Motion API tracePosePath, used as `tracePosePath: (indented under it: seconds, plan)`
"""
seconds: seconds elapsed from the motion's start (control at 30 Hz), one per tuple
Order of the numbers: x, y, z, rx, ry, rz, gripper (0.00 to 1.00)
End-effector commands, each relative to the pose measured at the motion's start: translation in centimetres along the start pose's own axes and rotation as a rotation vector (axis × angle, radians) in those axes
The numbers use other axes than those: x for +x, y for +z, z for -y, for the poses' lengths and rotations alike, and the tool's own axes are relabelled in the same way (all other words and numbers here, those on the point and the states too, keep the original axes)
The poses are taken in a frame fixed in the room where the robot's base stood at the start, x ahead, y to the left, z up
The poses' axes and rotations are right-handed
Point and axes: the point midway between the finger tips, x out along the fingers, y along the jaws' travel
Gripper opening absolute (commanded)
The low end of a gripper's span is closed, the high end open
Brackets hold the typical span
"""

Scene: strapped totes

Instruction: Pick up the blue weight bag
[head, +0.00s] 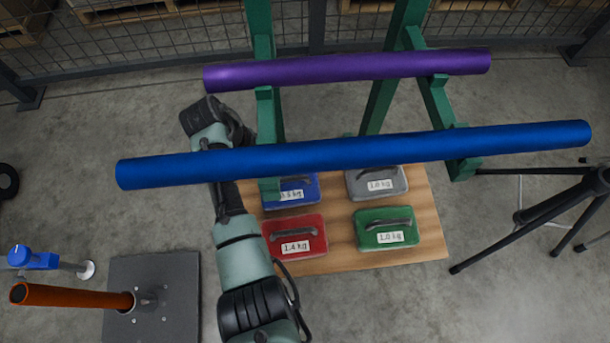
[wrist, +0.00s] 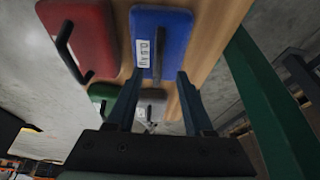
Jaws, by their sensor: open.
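The blue weight bag (head: 300,182) lies on a wooden board (head: 425,215). In the head view a blue tube and a green upright hide part of it. In the wrist view the blue weight bag (wrist: 176,32) fills the upper middle, with a white label and a dark handle (wrist: 158,52). My gripper (wrist: 160,76) is open and empty, its fingers pointing toward the bag. The near end of the handle shows between the fingertips; I cannot tell the remaining distance. In the head view the fingers are hidden behind the blue tube.
A red bag (head: 295,234), green bag (head: 384,229) and grey bag (head: 377,182) share the board. The blue tube (head: 400,150) and a purple tube (head: 350,69) rest on a green rack (head: 440,105) above. A black tripod (head: 540,210) stands right.

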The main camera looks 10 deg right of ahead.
Motion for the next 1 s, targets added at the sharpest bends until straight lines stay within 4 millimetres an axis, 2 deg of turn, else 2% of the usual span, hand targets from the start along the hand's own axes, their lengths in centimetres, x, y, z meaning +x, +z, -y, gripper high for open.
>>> tracePosePath:
  seconds: [0.37,0.63,0.9,0.93,1.0]
  plan:
    - [2.9,-0.7,0.0,-0.003,-0.002,-0.026,0.52]
    - [6.9,-1.1,-0.4,-0.002,-0.002,-0.024,0.52]
    - [7.2,-1.2,-0.3,-0.004,-0.004,-0.024,0.52]
    - [7.2,-1.2,-0.3,-0.004,-0.004,-0.024,0.50]
    - [7.2,-1.2,-0.3,-0.004,-0.004,-0.024,0.38]
